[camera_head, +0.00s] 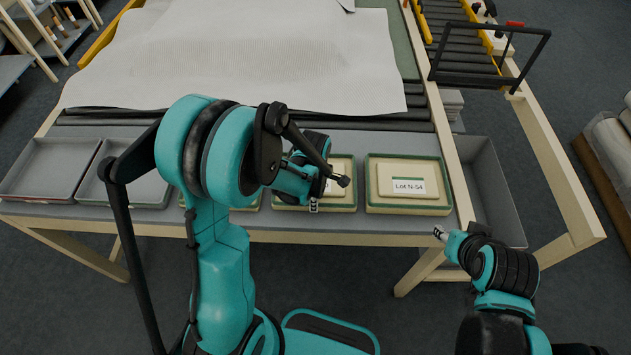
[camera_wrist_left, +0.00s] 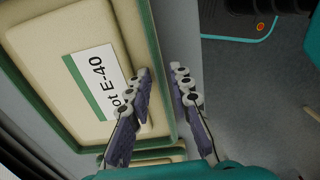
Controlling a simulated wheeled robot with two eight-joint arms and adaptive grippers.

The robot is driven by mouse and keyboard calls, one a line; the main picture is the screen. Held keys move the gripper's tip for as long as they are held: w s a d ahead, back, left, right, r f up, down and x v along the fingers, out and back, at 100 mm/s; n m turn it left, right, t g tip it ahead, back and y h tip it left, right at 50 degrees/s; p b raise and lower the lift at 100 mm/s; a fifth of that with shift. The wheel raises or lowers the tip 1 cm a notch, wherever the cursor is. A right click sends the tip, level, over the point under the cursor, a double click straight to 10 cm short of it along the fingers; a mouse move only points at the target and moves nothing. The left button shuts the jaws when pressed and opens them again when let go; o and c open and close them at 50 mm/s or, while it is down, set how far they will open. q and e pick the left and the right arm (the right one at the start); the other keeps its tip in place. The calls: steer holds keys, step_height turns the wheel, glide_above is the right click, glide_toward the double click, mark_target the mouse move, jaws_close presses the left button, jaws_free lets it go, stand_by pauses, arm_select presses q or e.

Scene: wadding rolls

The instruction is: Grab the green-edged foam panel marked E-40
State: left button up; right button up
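The green-edged cream panel marked Lot E-40 (camera_wrist_left: 80,35) fills the left of the left wrist view, its white label (camera_wrist_left: 95,82) readable. In the head view the middle panel (camera_head: 346,168), partly hidden by my arm, appears to be this one. My left gripper (camera_wrist_left: 163,82) is open at its edge, one finger over the panel's face and the other beyond the green rim. I cannot tell whether either finger touches it. It also shows in the head view (camera_head: 328,194). My right gripper (camera_head: 440,233) is off the table's front right; its opening is unclear.
A similar panel marked Lot N-54 (camera_head: 408,200) lies to the right; another is mostly hidden behind my left arm. Grey trays (camera_head: 48,168) sit at the table's left. White wadding (camera_head: 300,60) covers the rollers behind. A grey bin (camera_head: 490,190) stands at right.

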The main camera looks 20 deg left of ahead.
arm_select(q)
jaws_close()
steer(key=shift+r, duration=0.1)
